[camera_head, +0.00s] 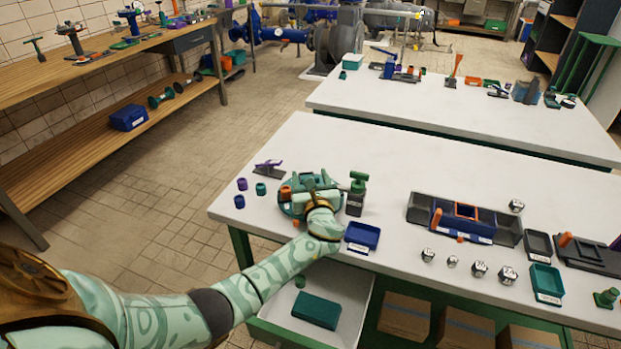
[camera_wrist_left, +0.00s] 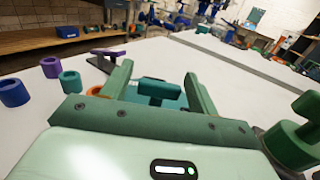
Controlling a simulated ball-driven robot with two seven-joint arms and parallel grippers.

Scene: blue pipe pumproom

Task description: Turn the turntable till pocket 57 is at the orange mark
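The teal round turntable (camera_head: 290,209) sits on the white table, partly covered by my left gripper (camera_head: 318,184). In the left wrist view the gripper (camera_wrist_left: 158,72) has its two green fingers spread apart. A green T-shaped handle (camera_wrist_left: 157,88) stands between them, with gaps visible on both sides. An orange piece (camera_head: 286,192) shows at the turntable's left side; orange also shows beside the left finger in the wrist view (camera_wrist_left: 97,90). I cannot tell whether it is the mark. No pocket numbers are readable. My right gripper is in neither view.
A green-topped device (camera_head: 357,190) stands close right of the turntable, with a blue tray (camera_head: 362,235) in front. Purple (camera_head: 242,184) and teal (camera_head: 239,201) cups and a purple-handled clamp (camera_head: 268,168) stand left. A blue-orange fixture (camera_head: 463,220) lies further right. Bare tabletop lies behind.

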